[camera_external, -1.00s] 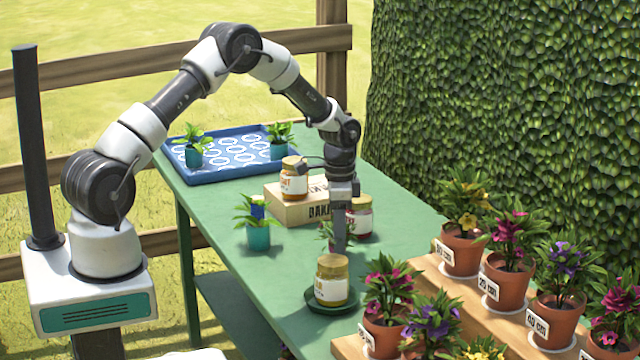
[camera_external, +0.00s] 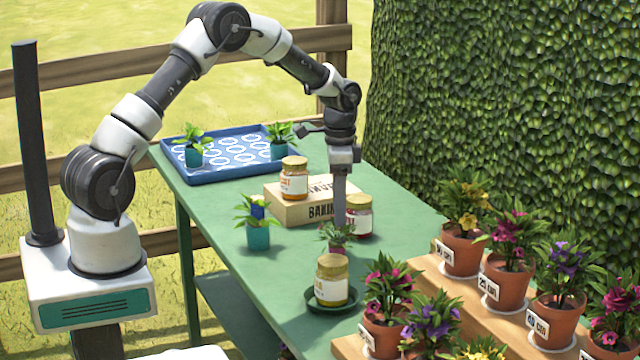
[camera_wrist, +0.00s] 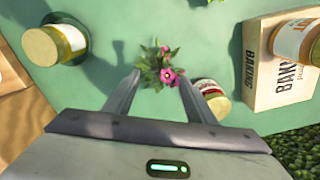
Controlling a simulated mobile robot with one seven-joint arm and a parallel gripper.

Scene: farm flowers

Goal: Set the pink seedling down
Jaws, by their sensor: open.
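The pink seedling (camera_external: 337,236), with green leaves, stands on the green table between the gold-lidded jar in front and the red-labelled jar behind. Its pot is partly hidden behind the front jar.
A gold-lidded jar (camera_external: 331,280) stands on a dark saucer (camera_external: 315,303). A red-labelled jar (camera_external: 359,216) stands beside the baking box (camera_external: 293,211), which carries another jar (camera_external: 294,180). A teal-potted seedling (camera_external: 257,236) is left; a blue tray (camera_external: 232,172) lies at the back.

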